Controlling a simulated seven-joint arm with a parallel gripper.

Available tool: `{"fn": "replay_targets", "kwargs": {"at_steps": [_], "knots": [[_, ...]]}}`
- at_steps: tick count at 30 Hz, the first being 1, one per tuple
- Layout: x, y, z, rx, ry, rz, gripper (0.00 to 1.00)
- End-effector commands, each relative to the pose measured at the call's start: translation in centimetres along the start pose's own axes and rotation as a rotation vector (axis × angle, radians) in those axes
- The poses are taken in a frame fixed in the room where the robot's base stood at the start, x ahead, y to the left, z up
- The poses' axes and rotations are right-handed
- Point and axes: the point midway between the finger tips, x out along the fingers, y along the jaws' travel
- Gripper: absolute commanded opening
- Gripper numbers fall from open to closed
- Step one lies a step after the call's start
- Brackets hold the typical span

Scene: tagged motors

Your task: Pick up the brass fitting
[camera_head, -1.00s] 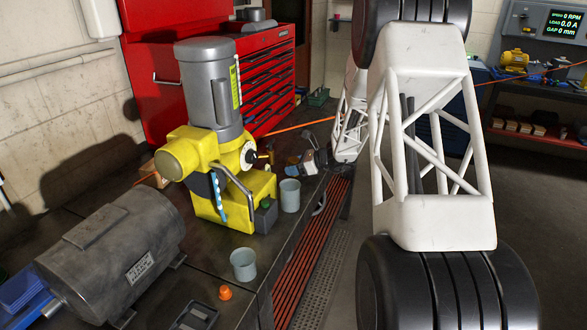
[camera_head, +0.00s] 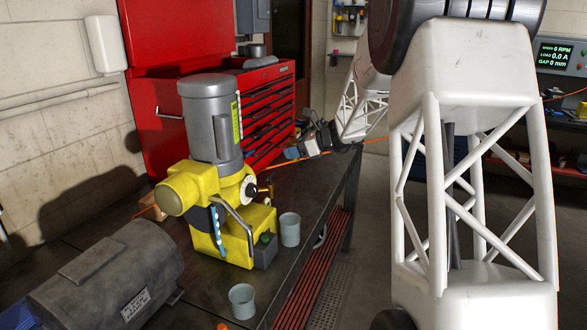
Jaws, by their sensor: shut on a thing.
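My gripper (camera_head: 297,151) is at the far end of the bench, up above the top, beyond and to the right of the yellow motor. It is shut on a small bluish thing (camera_head: 290,153), too small and dark to make out clearly. A brass-coloured piece (camera_head: 268,184) shows low beside the yellow motor's right side, left of and below my gripper and apart from it. It is partly hidden, and I cannot tell whether it is the brass fitting.
The yellow and grey motor (camera_head: 215,130) stands on the dark bench, with a grey motor (camera_head: 105,275) at front left. Two pale cups (camera_head: 289,230) (camera_head: 242,301) stand near the edge. A red tool chest (camera_head: 265,115) is behind. An orange cord (camera_head: 375,139) runs past my gripper.

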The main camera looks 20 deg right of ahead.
Motion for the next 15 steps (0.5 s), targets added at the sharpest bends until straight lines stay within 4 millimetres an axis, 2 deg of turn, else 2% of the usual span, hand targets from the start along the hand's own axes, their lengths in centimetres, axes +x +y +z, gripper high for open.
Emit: {"fn": "replay_targets", "kwargs": {"at_steps": [1,6,15], "knots": [[-0.5,0.0,1.2,-0.003,-0.001,-0.002,0.19],[-1.7,0.0,4.0,-0.003,-0.001,0.000,0.19],[-2.8,0.0,6.7,0.000,-0.001,0.000,0.19]]}}
